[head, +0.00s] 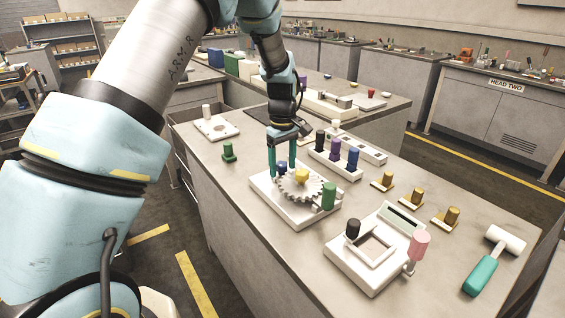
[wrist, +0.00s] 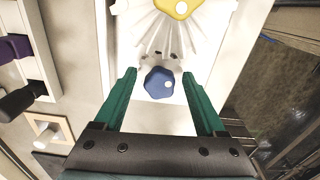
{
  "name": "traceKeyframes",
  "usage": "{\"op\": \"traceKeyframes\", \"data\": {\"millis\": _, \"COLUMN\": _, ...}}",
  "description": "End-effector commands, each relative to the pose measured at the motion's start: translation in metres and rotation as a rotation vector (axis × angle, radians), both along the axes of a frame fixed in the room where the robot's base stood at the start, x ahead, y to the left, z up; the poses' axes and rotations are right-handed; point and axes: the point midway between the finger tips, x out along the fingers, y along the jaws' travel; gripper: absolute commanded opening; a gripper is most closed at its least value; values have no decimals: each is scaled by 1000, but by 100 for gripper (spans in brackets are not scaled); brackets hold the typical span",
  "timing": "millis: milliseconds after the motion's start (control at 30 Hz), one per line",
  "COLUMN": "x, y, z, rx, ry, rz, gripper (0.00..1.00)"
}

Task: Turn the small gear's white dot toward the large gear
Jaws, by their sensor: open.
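A white gear plate (head: 284,207) lies on the bench and carries a large pale gear (head: 300,190) with a yellow knob (head: 302,176). Behind and left of it is a blue knob (head: 282,165); the small gear under it is mostly hidden. In the wrist view the blue knob (wrist: 158,80) carries a white dot at its right side, slightly low. The large gear (wrist: 160,30) lies toward the top there, so the dot points sideways from it. My gripper (wrist: 159,76) is open, one green finger on each side of the blue knob, with gaps visible.
A green cylinder knob (head: 328,195) stands at the plate's right edge. A block with several coloured pegs (head: 335,160) is behind it. A white box fixture (head: 370,252) with black and pink knobs stands to the right.

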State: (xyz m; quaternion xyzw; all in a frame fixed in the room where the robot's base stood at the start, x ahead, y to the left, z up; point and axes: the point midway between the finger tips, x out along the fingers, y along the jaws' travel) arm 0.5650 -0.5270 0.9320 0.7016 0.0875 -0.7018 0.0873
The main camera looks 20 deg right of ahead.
Motion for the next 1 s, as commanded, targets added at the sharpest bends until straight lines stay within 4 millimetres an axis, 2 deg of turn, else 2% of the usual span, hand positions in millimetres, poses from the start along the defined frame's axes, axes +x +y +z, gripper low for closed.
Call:
{"op": "traceKeyframes", "data": {"millis": 333, "x": 0, "y": 0, "z": -4, "rx": -1, "ry": 0, "rz": 1, "gripper": 72}}
{"op": "traceKeyframes", "data": {"millis": 900, "x": 0, "y": 0, "z": -4, "rx": 0, "ry": 0, "rz": 1, "gripper": 8}}
{"op": "traceKeyframes", "data": {"millis": 1000, "x": 0, "y": 0, "z": -4, "rx": 0, "ry": 0, "rz": 1, "gripper": 0}}
